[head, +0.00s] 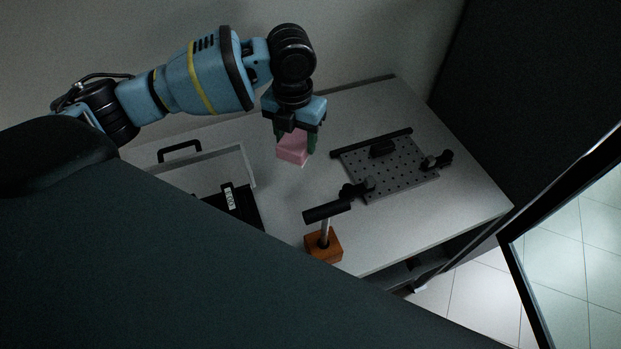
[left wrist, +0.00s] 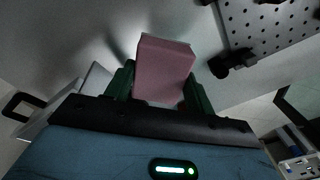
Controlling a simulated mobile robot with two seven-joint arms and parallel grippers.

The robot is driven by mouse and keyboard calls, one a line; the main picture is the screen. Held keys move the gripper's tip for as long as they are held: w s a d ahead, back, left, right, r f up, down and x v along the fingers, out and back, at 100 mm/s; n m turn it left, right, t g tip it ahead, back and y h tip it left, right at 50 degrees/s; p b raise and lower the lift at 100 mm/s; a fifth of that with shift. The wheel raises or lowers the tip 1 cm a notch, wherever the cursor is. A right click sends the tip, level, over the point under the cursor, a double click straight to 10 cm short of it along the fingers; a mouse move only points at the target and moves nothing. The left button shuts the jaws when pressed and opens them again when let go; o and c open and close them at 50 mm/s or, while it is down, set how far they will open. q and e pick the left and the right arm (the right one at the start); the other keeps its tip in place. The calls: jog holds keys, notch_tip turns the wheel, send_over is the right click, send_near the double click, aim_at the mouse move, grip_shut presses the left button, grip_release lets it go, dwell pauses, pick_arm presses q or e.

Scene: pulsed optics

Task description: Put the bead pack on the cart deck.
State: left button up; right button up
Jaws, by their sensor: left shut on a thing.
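A pink block (head: 292,148), which I take to be the bead pack, is held between the green fingers of my left gripper (head: 296,143). It hangs over the pale table, left of a perforated board. In the left wrist view the pink block (left wrist: 164,68) sits between the two green fingertips, seen close up. The gripper is shut on it. My right gripper is not in view. I cannot make out a cart deck for certain in either view.
The perforated board (head: 395,172) carries several black fittings. A black cylinder on a post stands in a wooden block (head: 324,246) near the front edge. A grey case (head: 216,162) with a black handle is at the left. Bare table (head: 365,115) lies behind the board.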

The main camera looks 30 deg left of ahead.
aim_at(296, 139)
pick_arm(q)
jog(key=shift+w+f, duration=0.1)
jog(key=shift+f, duration=4.2)
jog(key=shift+f, duration=0.1)
jog(key=o, duration=1)
jog(key=shift+o, duration=0.2)
notch_tip(296, 139, up, 12)
jog(key=shift+r, duration=0.1)
